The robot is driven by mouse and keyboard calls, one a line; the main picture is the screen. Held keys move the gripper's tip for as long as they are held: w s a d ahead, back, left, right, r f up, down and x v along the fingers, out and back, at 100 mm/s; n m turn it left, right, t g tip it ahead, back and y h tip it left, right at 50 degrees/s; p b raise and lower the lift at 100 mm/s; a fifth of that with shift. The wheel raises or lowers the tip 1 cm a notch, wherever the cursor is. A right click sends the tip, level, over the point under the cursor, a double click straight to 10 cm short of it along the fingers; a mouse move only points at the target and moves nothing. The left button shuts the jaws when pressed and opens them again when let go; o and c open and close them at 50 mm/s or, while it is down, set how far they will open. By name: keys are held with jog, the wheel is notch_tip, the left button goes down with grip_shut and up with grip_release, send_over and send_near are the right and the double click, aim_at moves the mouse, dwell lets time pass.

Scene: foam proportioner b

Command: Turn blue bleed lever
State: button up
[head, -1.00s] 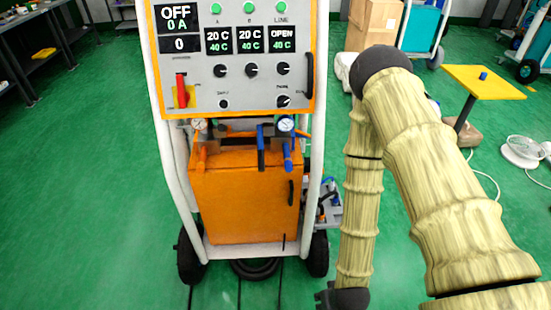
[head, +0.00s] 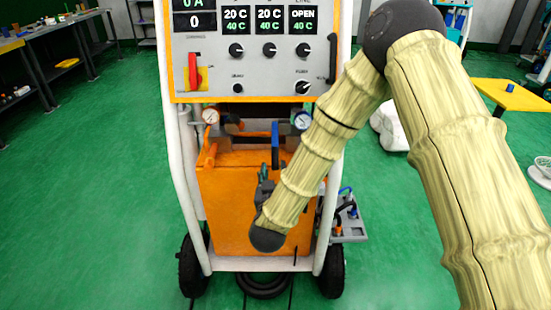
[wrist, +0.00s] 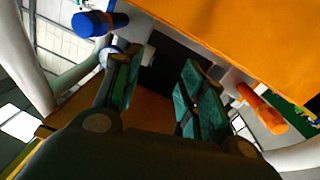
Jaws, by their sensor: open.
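A blue lever (head: 275,146) hangs upright on the front of the orange machine, below the control panel, left of the right-hand gauge. A second blue handle beside it is hidden behind my arm. My gripper (head: 265,182) is just below the visible blue lever, in front of the orange box. In the wrist view my gripper (wrist: 160,80) has its two green-faced fingers apart, with nothing clearly between them. A blue handle (wrist: 92,23) shows at upper left there, outside the fingers. I cannot tell which blue handle it is, or whether anything touches.
An orange handle (wrist: 262,108) is right of the fingers in the wrist view. An orange lever (head: 208,154) hangs below the left gauge (head: 210,116). The control panel (head: 215,66) overhangs above, and white frame tubes (head: 178,160) flank the box. Green floor is clear at left.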

aim_at(276, 156)
jog(key=w, duration=0.8)
jog(key=shift+w+d, duration=0.3)
jog(key=shift+c, duration=0.5)
grip_shut()
